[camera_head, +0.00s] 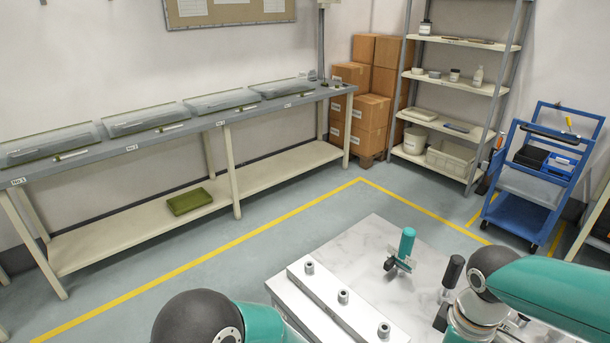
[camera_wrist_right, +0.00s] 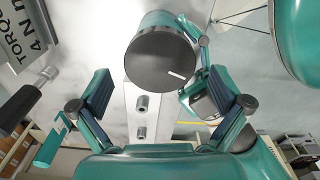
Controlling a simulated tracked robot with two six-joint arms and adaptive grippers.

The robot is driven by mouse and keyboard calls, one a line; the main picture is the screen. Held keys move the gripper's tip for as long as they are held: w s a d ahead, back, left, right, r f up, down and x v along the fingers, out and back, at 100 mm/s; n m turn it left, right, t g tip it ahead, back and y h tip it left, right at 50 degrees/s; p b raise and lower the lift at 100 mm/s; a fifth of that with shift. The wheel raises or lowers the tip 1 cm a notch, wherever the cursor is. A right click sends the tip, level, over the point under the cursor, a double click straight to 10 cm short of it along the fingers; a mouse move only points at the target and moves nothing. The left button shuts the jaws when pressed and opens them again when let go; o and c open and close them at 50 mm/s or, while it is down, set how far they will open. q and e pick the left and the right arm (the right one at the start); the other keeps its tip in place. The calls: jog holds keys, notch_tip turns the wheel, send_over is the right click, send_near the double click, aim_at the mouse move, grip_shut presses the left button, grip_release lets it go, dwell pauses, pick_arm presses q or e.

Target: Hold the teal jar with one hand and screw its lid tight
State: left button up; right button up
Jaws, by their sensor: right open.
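The teal jar (camera_wrist_right: 154,22) shows at the top middle of the right wrist view, with its round dark lid (camera_wrist_right: 150,72) facing the camera. The lid has a short white mark near its right edge. My right gripper (camera_wrist_right: 158,92) is open, its two fingers apart on either side below the lid and not touching it. Part of my left gripper (camera_wrist_right: 192,32) shows at the jar's right side, seemingly closed against it; its other finger is hidden. In the head view the jar and both grippers are out of sight.
A white bar with several pegs (camera_head: 342,297) lies on the marble-topped table (camera_head: 370,232). A teal-handled tool (camera_head: 406,243) and a black-handled tool (camera_head: 453,271) stand on the table. A torque sign (camera_wrist_right: 25,32) shows in the wrist view. Shelves and a blue cart (camera_head: 520,207) are farther off.

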jog(key=shift+f, duration=1.75)
jog(key=shift+c, duration=0.2)
jog(key=c, duration=1.6)
jog(key=shift+c, duration=0.2)
jog(key=shift+f, duration=0.1)
